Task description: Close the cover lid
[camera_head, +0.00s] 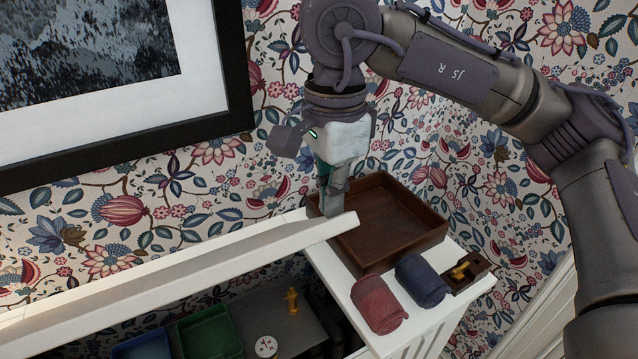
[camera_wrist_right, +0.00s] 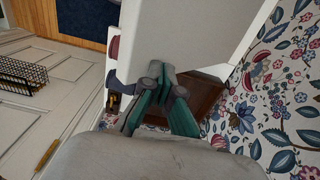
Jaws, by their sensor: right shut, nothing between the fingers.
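The white cover lid (camera_head: 190,262) stands raised in the head view, a long panel whose edge runs from the lower left up to the middle. Below it the interior of the white cabinet is open. My right gripper (camera_head: 333,207) points down at the lid's right end, on its wall side. Its fingers are shut and empty. In the right wrist view the fingertips (camera_wrist_right: 158,74) are close to the lid's white face (camera_wrist_right: 195,35); I cannot tell whether they touch. My left gripper is out of view.
A brown wooden tray (camera_head: 405,218) sits on the white top beside the gripper. Near it are a red roll (camera_head: 379,303), a blue roll (camera_head: 421,280) and a small dark box (camera_head: 468,272). Inside the cabinet are a green bin (camera_head: 209,333), a dial (camera_head: 265,346) and a brass piece (camera_head: 292,300). A framed picture (camera_head: 236,70) hangs behind.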

